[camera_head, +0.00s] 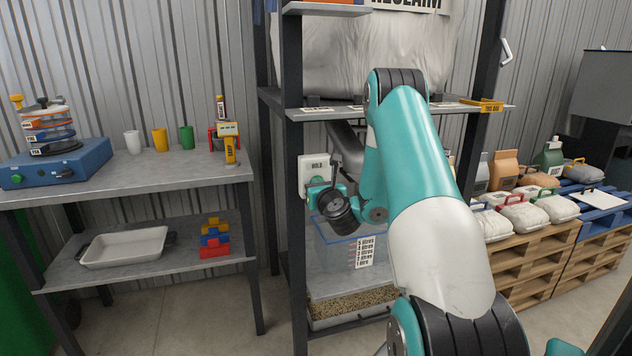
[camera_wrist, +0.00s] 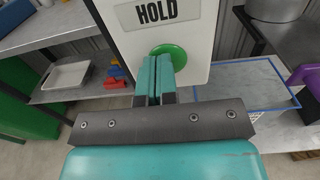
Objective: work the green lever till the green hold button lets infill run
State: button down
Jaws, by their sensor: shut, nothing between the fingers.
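The green hold button (camera_wrist: 172,54) is a round knob on a white box (camera_wrist: 128,34) marked HOLD. The box also shows in the head view (camera_head: 308,165), below the rack's shelf. My gripper (camera_wrist: 157,62) is shut and empty, its teal fingertips in front of the button's lower left part. I cannot tell whether they touch it. In the head view my gripper (camera_head: 316,192) is at the lower part of the box. My arm hides much of the rack.
A metal bench (camera_head: 110,178) with cups and a blue scale-like device (camera_head: 55,163) is at left. Bagged goods on pallets (camera_head: 535,250) are at right.

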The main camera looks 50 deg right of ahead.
jog(key=shift+d+r, duration=0.15)
jog(key=shift+d, duration=0.45)
jog(key=shift+a, duration=0.1)
dwell(0.3)
